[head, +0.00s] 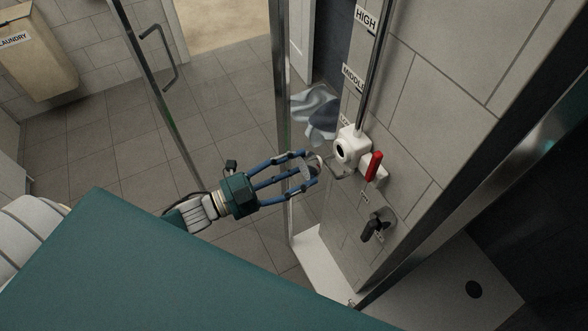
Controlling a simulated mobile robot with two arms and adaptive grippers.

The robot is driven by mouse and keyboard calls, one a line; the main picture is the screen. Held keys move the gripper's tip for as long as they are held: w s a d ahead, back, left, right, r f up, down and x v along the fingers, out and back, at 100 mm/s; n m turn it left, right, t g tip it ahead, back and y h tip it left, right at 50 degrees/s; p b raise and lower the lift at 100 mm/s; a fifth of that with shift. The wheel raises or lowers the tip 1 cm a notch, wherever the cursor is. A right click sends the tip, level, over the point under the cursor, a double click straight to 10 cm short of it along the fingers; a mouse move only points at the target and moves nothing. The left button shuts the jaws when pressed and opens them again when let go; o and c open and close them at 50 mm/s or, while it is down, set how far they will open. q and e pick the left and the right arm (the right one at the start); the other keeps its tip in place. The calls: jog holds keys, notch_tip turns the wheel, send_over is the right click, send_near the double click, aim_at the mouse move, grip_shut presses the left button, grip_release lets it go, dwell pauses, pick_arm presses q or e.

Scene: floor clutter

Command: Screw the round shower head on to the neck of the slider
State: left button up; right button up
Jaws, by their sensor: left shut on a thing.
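The white slider (348,150) sits on the vertical chrome rail against the tiled wall. Its neck shows a dark round opening that faces left, towards my gripper. A red lever (374,166) stands on the slider's right side. My left gripper (310,168) comes in from the left with its blue fingers shut on a small, pale, shiny piece, which looks like the round shower head (315,164). The fingers hide much of it. It is just left of and slightly below the slider's neck; I cannot tell whether they touch. My right gripper is not in view.
Labels HIGH (366,18) and MIDDLE (352,76) mark the wall beside the rail (374,70). A dark tap (376,227) is below the slider. Glass panels with chrome posts (279,80) stand close to my arm. A crumpled cloth (312,103) lies behind. A laundry bin (35,55) is far left.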

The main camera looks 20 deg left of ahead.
aim_at(303, 168)
pick_arm(q)
jog(key=x, duration=0.2)
jog(key=shift+w+f, duration=0.1)
jog(key=shift+w, duration=0.25)
jog(key=shift+w+d+b, duration=0.35)
jog(key=shift+w+d, duration=0.05)
jog(key=shift+w, duration=0.05)
jog(key=shift+w+d, duration=0.2)
jog(key=shift+w, duration=0.15)
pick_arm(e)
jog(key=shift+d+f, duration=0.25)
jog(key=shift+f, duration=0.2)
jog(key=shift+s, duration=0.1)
pick_arm(q)
jog(key=shift+d, duration=0.1)
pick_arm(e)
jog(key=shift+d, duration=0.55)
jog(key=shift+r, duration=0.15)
